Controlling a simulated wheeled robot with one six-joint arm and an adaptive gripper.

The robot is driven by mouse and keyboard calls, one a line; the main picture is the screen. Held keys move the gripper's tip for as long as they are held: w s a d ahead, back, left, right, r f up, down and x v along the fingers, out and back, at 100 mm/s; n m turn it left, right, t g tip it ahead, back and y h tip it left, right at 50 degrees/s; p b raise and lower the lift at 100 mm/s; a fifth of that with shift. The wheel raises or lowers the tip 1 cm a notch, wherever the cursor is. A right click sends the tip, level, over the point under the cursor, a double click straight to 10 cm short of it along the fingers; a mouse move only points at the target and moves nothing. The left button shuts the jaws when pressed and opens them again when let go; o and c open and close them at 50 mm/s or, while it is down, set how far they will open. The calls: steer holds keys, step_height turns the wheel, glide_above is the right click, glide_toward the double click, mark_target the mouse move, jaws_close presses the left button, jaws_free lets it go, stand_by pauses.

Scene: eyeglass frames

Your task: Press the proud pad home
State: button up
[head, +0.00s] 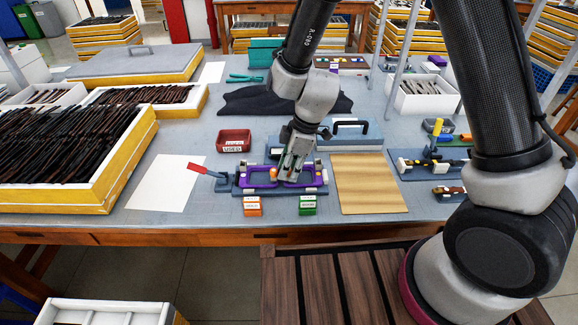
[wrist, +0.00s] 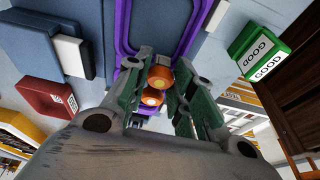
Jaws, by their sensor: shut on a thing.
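A purple eyeglass frame (head: 257,182) sits in a blue fixture (head: 240,191) at the table's front middle. The frame also shows in the wrist view (wrist: 123,20). My gripper (head: 296,165) reaches down over the fixture, at the frame's middle. In the wrist view, two orange round pads (wrist: 160,76) show between the fingers of my gripper (wrist: 162,72), close to the purple frame. My gripper is shut on one of them, as far as the view shows; the fingers hide the exact contact. Which pad stands proud, and by how much, I cannot tell.
A red-handled lever (head: 197,168) sticks out left of the fixture. An orange box (head: 252,206) and a green GOOD box (head: 307,205) stand in front. A red bin (head: 234,141) is behind left, a tan mat (head: 369,185) right. White paper (head: 165,184) lies left.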

steer(key=o, duration=0.9)
steer(key=shift+c, duration=0.2)
steer(key=v, duration=0.7)
steer(key=shift+f, duration=0.1)
stand_by(0.5)
